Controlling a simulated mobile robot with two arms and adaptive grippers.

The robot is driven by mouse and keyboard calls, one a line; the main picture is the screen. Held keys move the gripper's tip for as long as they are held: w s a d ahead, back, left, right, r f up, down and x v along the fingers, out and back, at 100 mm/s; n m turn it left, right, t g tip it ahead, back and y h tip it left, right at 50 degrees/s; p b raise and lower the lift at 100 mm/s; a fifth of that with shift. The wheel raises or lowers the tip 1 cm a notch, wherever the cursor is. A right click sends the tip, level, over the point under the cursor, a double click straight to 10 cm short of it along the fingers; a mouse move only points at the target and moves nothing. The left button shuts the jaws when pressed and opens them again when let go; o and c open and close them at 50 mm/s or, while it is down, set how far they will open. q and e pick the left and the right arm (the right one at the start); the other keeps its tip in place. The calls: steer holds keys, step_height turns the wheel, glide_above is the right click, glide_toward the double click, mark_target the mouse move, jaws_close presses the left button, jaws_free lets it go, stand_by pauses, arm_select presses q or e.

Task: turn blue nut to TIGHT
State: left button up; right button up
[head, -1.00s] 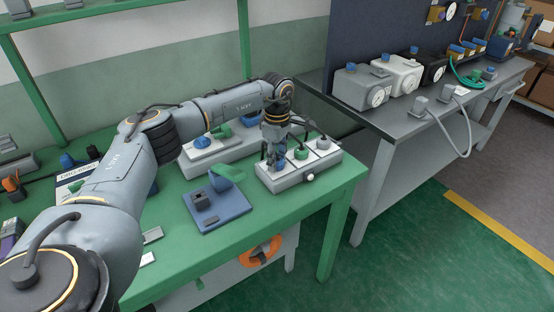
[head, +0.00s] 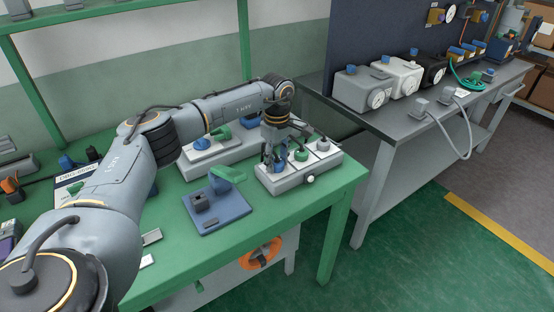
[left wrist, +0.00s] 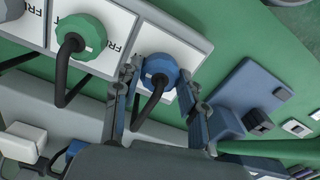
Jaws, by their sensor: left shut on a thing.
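A light grey box (head: 300,178) stands at the right end of the green bench, with a blue nut (head: 281,158), a green nut (head: 301,154) and a grey nut (head: 323,144) in a row on top. My left gripper (head: 274,158) reaches down from above with its fingers shut on the blue nut. In the left wrist view the blue nut (left wrist: 158,68) sits between the two fingertips (left wrist: 157,84), with a dark cable running from it. White plates under the nuts carry partly hidden lettering. My right gripper is not in view.
A blue plate fixture (head: 222,208) with a green handle lies left of the box. Another grey box (head: 212,155) with blue and green parts stands behind. A grey bench (head: 395,125) with several gauge boxes is at the right.

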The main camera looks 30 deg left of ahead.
mark_target(277, 161)
arm_select(q)
steer(key=o, duration=1.1)
steer(key=shift+o, duration=0.2)
steer(key=shift+r, duration=0.15)
step_height(277, 161, up, 12)
steer(key=shift+f, duration=0.2)
